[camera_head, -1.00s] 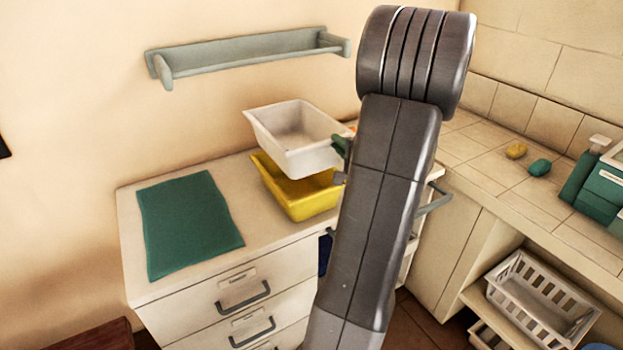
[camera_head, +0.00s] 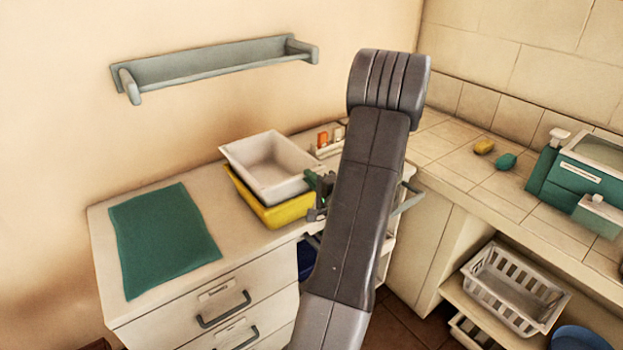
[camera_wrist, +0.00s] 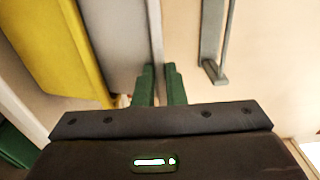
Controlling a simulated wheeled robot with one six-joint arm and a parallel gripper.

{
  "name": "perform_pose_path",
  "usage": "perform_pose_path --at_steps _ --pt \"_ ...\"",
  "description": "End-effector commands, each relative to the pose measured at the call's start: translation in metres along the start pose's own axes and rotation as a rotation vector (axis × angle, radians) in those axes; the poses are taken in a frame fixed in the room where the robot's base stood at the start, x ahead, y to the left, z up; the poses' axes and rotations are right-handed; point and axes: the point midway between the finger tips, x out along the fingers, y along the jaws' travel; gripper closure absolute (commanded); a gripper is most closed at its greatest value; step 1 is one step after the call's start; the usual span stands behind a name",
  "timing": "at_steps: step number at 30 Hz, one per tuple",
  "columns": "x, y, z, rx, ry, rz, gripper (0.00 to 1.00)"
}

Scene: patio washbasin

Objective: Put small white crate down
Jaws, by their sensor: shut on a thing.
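The small white crate (camera_head: 268,165) is in the head view, over the yellow crate (camera_head: 272,212) on the drawer cabinet's top. It sits low, nested in or just over the yellow crate's opening; I cannot tell if it rests there. My gripper (camera_head: 318,184) is at its right side, partly hidden behind my arm. In the wrist view, the green fingers (camera_wrist: 159,88) are shut on the rim of the white crate (camera_wrist: 125,45), with one finger on each side of its wall. The yellow crate (camera_wrist: 55,45) shows to the left there.
A green cloth (camera_head: 163,240) lies on the cabinet top (camera_head: 235,240), left of the crates. A grey wall shelf (camera_head: 215,65) hangs above. At right, a tiled counter (camera_head: 450,160) holds a yellow sponge, a green item and green boxes. A slatted white basket (camera_head: 515,290) is below.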

Motion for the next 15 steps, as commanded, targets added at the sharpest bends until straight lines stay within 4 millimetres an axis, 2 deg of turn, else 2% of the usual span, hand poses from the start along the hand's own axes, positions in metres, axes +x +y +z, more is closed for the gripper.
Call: perform_pose_path --at_steps 15 --pt "0.0000 0.0070 0.0000 0.000 -0.001 -0.002 1.00"
